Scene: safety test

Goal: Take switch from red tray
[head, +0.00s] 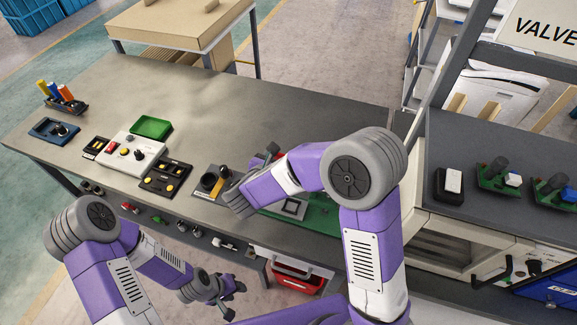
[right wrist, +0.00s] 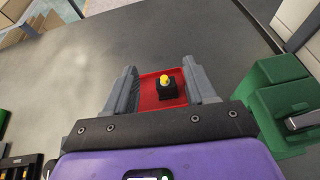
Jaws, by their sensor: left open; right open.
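In the right wrist view, a small black switch (right wrist: 172,90) with a yellow knob stands in the red tray (right wrist: 148,95). My right gripper (right wrist: 163,84) is open, with one finger on each side of the tray and the switch in view between them. I cannot tell how far above the tray the fingers are. In the head view, my right arm hides most of the tray and the switch. My left gripper (head: 233,300) is open and empty, low in front of the table.
A green fixture (right wrist: 280,90) with a metal lever stands right of the tray in the right wrist view. Panels, a green tray (head: 150,127) and a blue tray (head: 54,131) stand along the table's left part. The table (head: 250,105) behind my right gripper is clear.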

